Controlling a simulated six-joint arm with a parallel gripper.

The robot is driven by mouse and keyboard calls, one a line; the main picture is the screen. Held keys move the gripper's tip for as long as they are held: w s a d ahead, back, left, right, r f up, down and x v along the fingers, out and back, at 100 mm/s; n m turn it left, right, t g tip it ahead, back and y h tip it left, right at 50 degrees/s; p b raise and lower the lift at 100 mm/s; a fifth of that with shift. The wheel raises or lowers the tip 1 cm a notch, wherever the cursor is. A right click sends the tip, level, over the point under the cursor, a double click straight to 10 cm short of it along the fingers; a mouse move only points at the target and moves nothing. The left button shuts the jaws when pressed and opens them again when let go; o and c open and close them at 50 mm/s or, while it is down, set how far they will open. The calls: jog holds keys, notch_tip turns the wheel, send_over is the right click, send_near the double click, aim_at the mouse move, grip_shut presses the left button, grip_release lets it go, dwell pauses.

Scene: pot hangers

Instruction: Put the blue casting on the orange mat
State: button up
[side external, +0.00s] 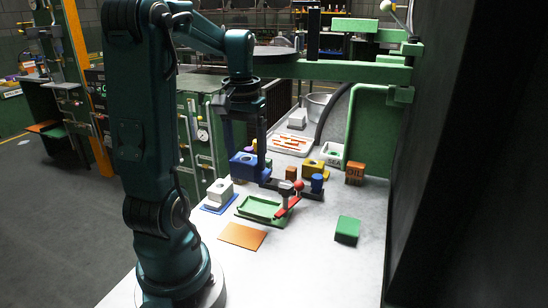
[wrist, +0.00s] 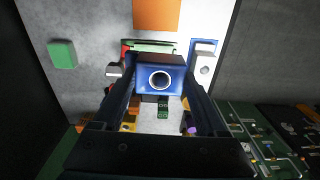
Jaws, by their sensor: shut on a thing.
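The blue casting (wrist: 160,62) is a block with a round hole in its face; in the side view it is (side external: 241,160) above the bench. My gripper (wrist: 161,72) is shut on it, one finger on each side. In the side view my gripper (side external: 246,158) points down, and the casting is raised behind the white casting. The orange mat (side external: 242,236) lies flat and bare near the front of the bench. It also shows at the top of the wrist view (wrist: 157,14), apart from the casting.
A green tray (side external: 245,213) and a red-knobbed clamp (side external: 290,200) stand behind the mat. A white casting (side external: 219,190) sits on a blue mat at left. A green block (side external: 347,230) is at right. Several small parts crowd the back; the front bench is clear.

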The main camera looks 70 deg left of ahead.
send_near(238, 234)
jog(key=shift+a+f, duration=0.2)
jog(key=shift+f, duration=2.05)
jog(key=o, duration=1.6)
jog(key=shift+f, duration=0.1)
jog(key=shift+c, duration=0.2)
jog(key=shift+w, duration=0.1)
